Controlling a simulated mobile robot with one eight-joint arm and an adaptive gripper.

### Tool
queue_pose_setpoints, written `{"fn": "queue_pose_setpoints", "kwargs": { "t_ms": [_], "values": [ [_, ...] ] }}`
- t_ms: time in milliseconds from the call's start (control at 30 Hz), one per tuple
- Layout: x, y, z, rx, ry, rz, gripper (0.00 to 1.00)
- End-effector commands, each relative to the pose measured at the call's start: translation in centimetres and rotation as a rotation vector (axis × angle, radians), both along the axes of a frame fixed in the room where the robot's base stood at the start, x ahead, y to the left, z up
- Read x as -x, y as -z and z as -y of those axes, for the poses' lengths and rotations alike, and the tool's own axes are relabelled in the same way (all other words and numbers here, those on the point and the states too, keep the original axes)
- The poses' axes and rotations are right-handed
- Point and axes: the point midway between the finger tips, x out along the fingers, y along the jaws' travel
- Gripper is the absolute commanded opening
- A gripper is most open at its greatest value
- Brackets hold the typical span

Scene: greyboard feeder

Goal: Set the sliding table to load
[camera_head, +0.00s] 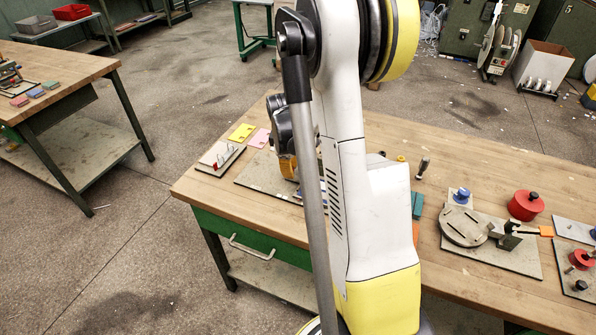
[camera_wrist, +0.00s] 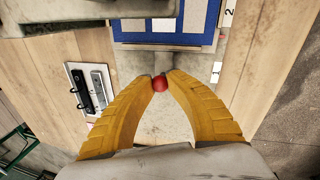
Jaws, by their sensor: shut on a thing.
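My gripper (camera_wrist: 160,77) is closed around a small red ball knob (camera_wrist: 159,85), with the yellow fingertips on either side of it. The knob is at the end of a short grey bar on the sliding table (camera_wrist: 208,38), which has a blue and white top. White labels marked 1 (camera_wrist: 216,72) and 2 (camera_wrist: 228,12) lie along its right side. In the head view my arm covers most of this device; its grey baseplate (camera_head: 254,176) and a bit of my gripper (camera_head: 288,168) show left of the arm. I cannot tell which label the table lines up with.
A white plate with black fittings (camera_wrist: 90,88) lies left of the gripper. On the workbench (camera_head: 440,150), yellow (camera_head: 241,132) and pink (camera_head: 259,138) cards lie behind the device. A round grey fixture (camera_head: 463,227) and a red cylinder (camera_head: 526,205) stand to the right.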

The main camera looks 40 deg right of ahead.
Motion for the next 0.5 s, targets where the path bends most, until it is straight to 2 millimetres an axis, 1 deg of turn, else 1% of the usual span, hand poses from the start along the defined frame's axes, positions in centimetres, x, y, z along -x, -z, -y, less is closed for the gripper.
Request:
{"fn": "queue_pose_setpoints", "kwargs": {
  "t_ms": [33, 300, 500],
  "values": [
    [-1.0, 0.1, -0.5, 0.000, -0.005, 0.000, 0.00],
    [-6.7, 0.1, -2.8, 0.000, -0.004, 0.000, 0.00],
    [-10.3, 0.0, -4.3, 0.000, -0.002, 0.000, 0.00]
  ]
}}
